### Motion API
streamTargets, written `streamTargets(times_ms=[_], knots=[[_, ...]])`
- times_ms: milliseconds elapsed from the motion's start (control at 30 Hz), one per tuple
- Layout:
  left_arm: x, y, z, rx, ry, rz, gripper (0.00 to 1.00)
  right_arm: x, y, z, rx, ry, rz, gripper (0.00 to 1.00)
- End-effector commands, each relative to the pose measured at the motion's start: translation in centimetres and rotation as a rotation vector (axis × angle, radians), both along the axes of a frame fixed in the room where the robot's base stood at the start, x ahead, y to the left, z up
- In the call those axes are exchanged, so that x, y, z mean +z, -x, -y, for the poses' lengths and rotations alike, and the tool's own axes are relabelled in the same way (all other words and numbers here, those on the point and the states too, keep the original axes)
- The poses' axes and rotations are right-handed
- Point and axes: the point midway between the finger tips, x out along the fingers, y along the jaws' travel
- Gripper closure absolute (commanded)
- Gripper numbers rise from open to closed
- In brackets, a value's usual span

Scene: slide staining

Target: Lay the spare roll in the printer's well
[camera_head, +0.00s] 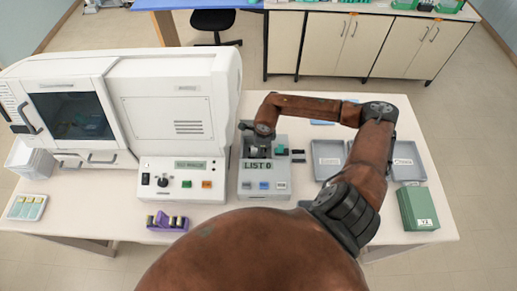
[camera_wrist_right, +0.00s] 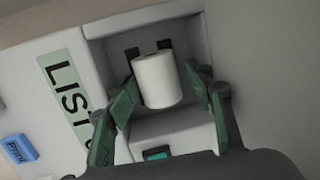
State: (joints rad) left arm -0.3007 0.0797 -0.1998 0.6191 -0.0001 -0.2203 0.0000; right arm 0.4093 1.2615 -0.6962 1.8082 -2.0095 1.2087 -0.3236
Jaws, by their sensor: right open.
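The grey printer (camera_head: 264,192) stands right of the middle of the bench, with a "LIST 0" label (camera_head: 258,165) on its front part. Its square well also shows in the right wrist view (camera_wrist_right: 112,48). The white roll (camera_wrist_right: 158,82) is inside the well, between two dark slots at its back; whether it rests on the floor of the well cannot be told. My right gripper (camera_wrist_right: 163,78) is open, its green-padded fingers spread on both sides of the roll with small gaps visible. In the head view my right gripper (camera_head: 258,148) is over the printer's well, mostly hidden by its wrist.
A large white stainer (camera_head: 165,105) and its control panel (camera_head: 180,192) stand left of the printer. Grey trays (camera_head: 328,172) and a green box (camera_head: 418,208) lie to the right. A purple rack (camera_head: 167,222) is at the front edge. Small black blocks (camera_head: 298,156) lie beside the printer.

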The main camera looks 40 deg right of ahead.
Motion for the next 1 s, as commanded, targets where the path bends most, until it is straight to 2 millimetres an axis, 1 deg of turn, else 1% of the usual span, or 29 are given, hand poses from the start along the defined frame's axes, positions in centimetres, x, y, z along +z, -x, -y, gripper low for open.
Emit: streamTargets(times_ms=[33,333,467,567,800,900,1000], knots=[[0.0,0.0,0.0,0.0,0.0,0.001,0.6,-0.1,0.3,-0.3,0.002,-0.005,-0.006,0.45],[0.0,-0.1,-0.1,0.0,-0.001,0.002,0.6,-0.1,0.4,-0.3,0.004,-0.005,-0.009,0.45],[0.0,-0.1,-0.1,0.0,-0.001,0.002,0.6,0.7,0.4,-0.3,0.003,-0.007,-0.007,0.45],[0.0,-0.1,-0.1,0.0,-0.001,0.002,0.6,2.2,0.6,-0.2,0.004,-0.003,-0.006,0.45],[0.0,-0.1,0.0,0.0,0.0,0.002,0.6,7.2,1.4,0.0,0.002,-0.001,-0.002,0.45],[0.0,-0.1,0.0,0.0,0.0,0.002,0.6,9.0,1.7,0.0,0.001,0.0,-0.004,0.45],[0.0,-0.1,0.0,0.0,0.0,0.002,0.6,10.4,1.9,0.0,0.0,-0.002,-0.002,0.45]])
